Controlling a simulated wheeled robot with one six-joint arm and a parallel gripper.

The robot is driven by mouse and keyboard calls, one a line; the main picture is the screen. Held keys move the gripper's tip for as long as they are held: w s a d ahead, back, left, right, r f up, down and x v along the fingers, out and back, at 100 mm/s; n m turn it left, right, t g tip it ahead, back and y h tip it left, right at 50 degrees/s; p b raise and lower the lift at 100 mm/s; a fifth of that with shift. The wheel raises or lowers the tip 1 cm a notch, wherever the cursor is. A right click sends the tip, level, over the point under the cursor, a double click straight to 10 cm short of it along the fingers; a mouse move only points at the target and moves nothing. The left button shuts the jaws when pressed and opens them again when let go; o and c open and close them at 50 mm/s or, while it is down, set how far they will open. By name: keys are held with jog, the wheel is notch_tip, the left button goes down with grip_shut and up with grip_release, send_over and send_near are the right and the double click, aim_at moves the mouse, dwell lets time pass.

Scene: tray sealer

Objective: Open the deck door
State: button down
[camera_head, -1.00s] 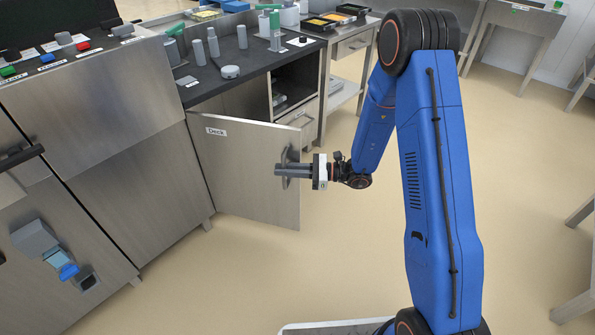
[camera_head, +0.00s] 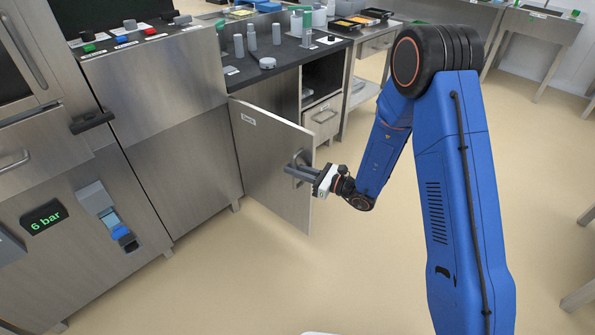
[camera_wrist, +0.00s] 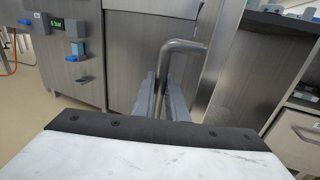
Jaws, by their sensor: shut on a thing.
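The deck door (camera_head: 272,165) is a steel panel with a small label (camera_head: 248,119) at its upper left. It stands swung out from the cabinet under the dark worktop, hinged at its left edge. My gripper (camera_head: 293,170) is at the door's right part, with its fingers shut on the bar handle (camera_head: 297,178). In the wrist view the bent grey handle (camera_wrist: 183,46) runs down between the two fingers of my gripper (camera_wrist: 161,98). The fingers hide part of the handle.
The dark worktop (camera_head: 285,56) carries bottles and small parts. A drawer (camera_head: 322,117) shows right of the door. The steel machine with a green "6 bar" display (camera_head: 45,217) stands left. The floor (camera_head: 260,275) before the door is clear.

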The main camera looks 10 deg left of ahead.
jog(key=c, duration=2)
grip_release()
jog(key=shift+a, duration=0.1)
jog(key=shift+c, duration=0.2)
jog(key=v, duration=1.7)
jog(key=shift+d, duration=0.2)
jog(key=shift+r, duration=0.1)
